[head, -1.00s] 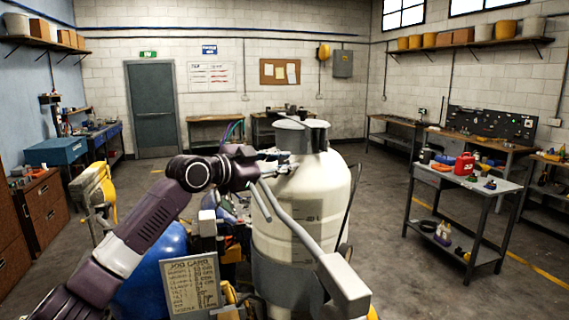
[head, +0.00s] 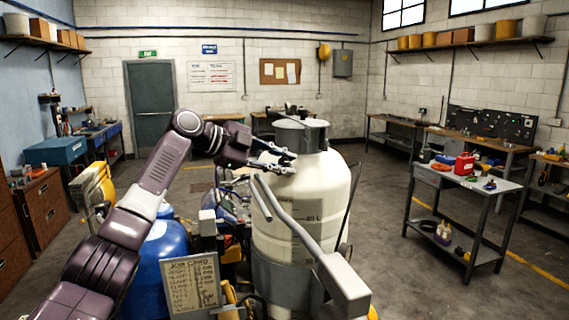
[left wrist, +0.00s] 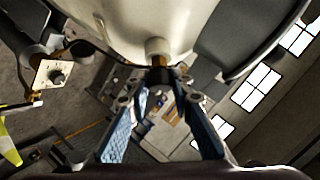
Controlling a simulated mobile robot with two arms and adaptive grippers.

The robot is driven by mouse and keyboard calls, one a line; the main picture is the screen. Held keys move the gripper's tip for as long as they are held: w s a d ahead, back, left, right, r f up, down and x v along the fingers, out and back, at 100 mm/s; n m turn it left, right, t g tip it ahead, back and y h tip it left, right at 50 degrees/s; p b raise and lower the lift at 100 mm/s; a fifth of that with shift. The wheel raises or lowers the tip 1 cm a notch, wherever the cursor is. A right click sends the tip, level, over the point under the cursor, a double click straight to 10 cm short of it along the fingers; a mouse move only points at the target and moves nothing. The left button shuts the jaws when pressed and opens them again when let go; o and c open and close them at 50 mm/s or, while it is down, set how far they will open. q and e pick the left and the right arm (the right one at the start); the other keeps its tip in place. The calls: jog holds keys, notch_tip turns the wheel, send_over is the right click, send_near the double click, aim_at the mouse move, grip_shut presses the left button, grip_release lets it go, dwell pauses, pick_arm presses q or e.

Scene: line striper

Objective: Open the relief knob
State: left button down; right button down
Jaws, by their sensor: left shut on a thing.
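The cream tank (head: 318,195) of the line striper stands upright with a grey collar on top. My left gripper (head: 290,160) reaches its upper left side from the left. In the left wrist view a short pale boss (left wrist: 157,46) sticks out of the tank wall (left wrist: 115,18), with a brass stem (left wrist: 158,61) on it. The blue-padded fingers of my left gripper (left wrist: 160,78) close around a small dark piece at the end of this stem, which seems to be the relief knob; the fingertips partly hide it. My right gripper is not in view.
A grey bent handle bar (head: 295,225) rises in front of the tank. A job card board (head: 192,284) and a blue tank (head: 165,255) stand at lower left. A grey cart (head: 470,180) with small items stands at right, with open floor between.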

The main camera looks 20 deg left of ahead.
pick_arm(q)
jog(key=shift+f, duration=0.1)
dwell(0.3)
jog(key=c, duration=1.7)
grip_release()
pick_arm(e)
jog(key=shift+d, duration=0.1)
pick_arm(q)
jog(key=shift+a, duration=0.1)
jog(key=v, duration=1.1)
jog(key=shift+s+a, duration=0.25)
